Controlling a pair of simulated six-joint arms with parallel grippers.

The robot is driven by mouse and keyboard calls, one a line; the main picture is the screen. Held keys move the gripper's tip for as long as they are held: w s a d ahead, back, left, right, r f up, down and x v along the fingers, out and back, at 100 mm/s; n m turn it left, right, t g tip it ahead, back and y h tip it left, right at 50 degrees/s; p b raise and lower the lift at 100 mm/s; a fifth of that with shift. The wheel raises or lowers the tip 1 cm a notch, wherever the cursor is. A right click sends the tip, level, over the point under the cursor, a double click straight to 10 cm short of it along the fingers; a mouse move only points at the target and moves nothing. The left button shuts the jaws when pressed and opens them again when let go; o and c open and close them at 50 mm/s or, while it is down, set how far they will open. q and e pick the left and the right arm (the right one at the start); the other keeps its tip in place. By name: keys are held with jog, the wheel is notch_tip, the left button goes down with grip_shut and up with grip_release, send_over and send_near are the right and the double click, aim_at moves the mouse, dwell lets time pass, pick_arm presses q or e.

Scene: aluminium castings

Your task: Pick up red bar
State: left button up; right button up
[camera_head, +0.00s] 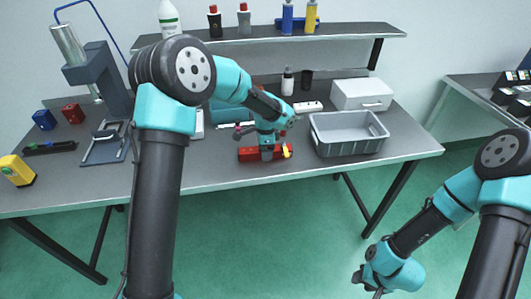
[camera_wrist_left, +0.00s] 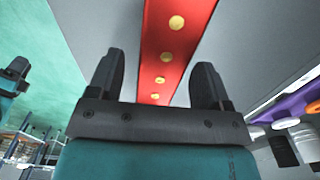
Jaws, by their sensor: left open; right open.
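The red bar (camera_head: 249,155) lies near the front edge of the grey table in the head view, with a yellow part at its right end. In the left wrist view the red bar (camera_wrist_left: 172,50) runs away between the two fingers and carries a row of yellow dots. My left gripper (camera_wrist_left: 157,75) is open, one finger on each side of the bar, with no visible contact. In the head view my left gripper (camera_head: 267,152) hides the bar's middle. My right gripper (camera_head: 371,281) is open and empty, low at the right, off the table.
A grey bin (camera_head: 348,149) stands right of the bar, with a white box (camera_head: 362,95) behind it. A press (camera_head: 108,85), a red cube (camera_head: 73,113), a blue cube (camera_head: 44,119) and a yellow device (camera_head: 16,170) are at the left. A shelf (camera_head: 330,35) with bottles runs behind.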

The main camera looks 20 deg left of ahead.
pick_arm(q)
jog(key=shift+f, duration=0.15)
dwell(0.3)
jog(key=c, duration=1.1)
jog(key=shift+c, duration=0.2)
jog(key=shift+r, duration=0.9)
jog(key=shift+s+d+r, duration=0.1)
jog(key=shift+s+r, duration=0.1)
jog(key=shift+r, duration=0.3)
jog(key=shift+s+r, duration=0.15)
jog(key=shift+r, duration=0.3)
jog(key=s+d+r, duration=0.1)
jog(key=s+d, duration=0.3)
jog(key=s, duration=1)
jog(key=shift+s+d+r, duration=0.15)
jog(key=shift+s+r, duration=0.05)
jog(key=shift+s, duration=0.15)
